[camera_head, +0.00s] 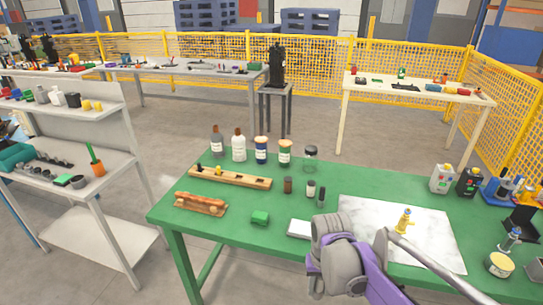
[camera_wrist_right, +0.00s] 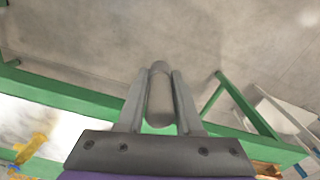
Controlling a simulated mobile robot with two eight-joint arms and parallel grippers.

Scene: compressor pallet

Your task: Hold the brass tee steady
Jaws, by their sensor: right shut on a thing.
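The brass tee (camera_head: 403,220) stands on the white sheet (camera_head: 440,239) on the green table. A blurred yellow form, likely the same fitting, shows in the right wrist view (camera_wrist_right: 34,146) at lower left. My right gripper (camera_wrist_right: 160,85) is shut on a grey cylindrical part (camera_wrist_right: 160,97), apart from the tee. In the wrist view this part lies against bare floor beyond the table edge. In the head view my purple and grey arm covers part of the table's front, and the right fingertips cannot be made out. My left gripper is not in view.
A light grey bar (camera_head: 440,267) crosses in front of the sheet. A grey shelf (camera_head: 65,190) stands at left.

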